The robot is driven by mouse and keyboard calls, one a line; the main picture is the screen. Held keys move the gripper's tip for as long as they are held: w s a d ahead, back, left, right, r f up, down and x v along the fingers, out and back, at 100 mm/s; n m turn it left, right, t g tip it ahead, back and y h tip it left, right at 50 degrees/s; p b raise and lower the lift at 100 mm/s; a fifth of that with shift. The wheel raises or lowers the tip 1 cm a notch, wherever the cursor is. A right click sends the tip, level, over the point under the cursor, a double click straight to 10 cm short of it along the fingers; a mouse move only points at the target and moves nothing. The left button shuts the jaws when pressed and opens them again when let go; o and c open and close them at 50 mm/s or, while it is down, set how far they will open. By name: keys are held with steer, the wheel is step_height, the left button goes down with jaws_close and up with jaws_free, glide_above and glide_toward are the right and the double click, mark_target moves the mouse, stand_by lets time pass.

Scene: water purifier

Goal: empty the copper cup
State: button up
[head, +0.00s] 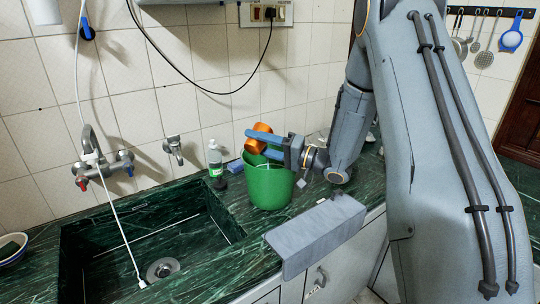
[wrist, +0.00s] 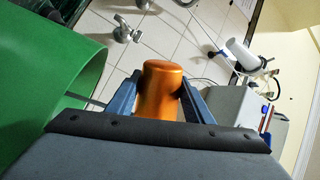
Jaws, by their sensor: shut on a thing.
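The copper cup (head: 259,137) is orange and shiny. It is held tilted just above the green bucket (head: 268,188) on the counter. My gripper (head: 262,145) has its blue fingers shut on the cup. In the wrist view the cup (wrist: 160,90) sits between the two fingers (wrist: 160,105), with its closed base toward the top of the picture. The green bucket fills the left of the wrist view (wrist: 45,95). The cup's opening and its contents are hidden.
The dark green sink (head: 150,240) lies left of the bucket, with a wall tap (head: 100,163) above it. A grey cloth (head: 315,235) hangs over the counter's front edge.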

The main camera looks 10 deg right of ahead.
steer(key=shift+r+m, duration=0.35)
steer(key=shift+m, duration=0.35)
stand_by(0.4)
steer(key=shift+w+d+f+m+t+p, duration=0.3)
steer(key=shift+w+d+m+p, duration=0.35)
steer(key=shift+m, duration=0.35)
stand_by(0.3)
steer(key=shift+w+r+m+p, duration=0.1)
steer(key=shift+r+m+p, duration=0.1)
steer(key=shift+m+p, duration=0.25)
